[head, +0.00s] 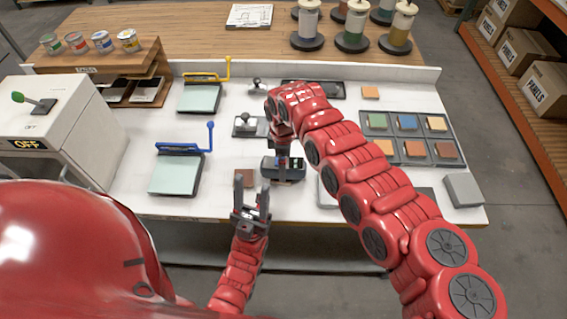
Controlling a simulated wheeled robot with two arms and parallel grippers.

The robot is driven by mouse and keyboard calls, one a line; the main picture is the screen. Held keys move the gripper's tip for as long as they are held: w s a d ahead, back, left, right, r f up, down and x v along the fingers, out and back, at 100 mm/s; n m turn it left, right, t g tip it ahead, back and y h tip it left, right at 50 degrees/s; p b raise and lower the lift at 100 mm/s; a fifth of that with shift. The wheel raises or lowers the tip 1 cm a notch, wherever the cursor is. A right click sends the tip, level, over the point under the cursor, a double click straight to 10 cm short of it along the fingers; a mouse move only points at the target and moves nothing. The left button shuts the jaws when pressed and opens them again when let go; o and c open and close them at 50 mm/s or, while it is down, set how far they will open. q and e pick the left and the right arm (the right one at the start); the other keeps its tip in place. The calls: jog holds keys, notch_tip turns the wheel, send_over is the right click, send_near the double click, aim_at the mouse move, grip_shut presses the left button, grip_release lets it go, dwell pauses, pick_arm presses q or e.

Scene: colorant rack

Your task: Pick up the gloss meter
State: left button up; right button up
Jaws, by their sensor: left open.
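A small dark blue device with a display, which looks like the gloss meter (270,167), sits near the front edge of the white bench (215,205). My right gripper (283,152) comes down over it from above, at or just above its top. Its fingers are partly hidden, and I cannot tell whether they close on the device. My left gripper (252,196) is open and empty, fingers pointing up, at the bench's front edge, left of and nearer than the device. A brown square tile (244,177) lies just beyond it.
Two flat panels with yellow (200,97) and blue handles (175,172) lie left. A tray of coloured tiles (408,149) and a grey block (463,190) lie right. My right arm crosses the bench. A white cabinet (60,120) stands far left.

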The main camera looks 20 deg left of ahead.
jog(key=shift+f, duration=0.2)
jog(key=shift+c, duration=0.3)
grip_shut()
jog(key=shift+w, duration=0.1)
jog(key=shift+r, duration=0.1)
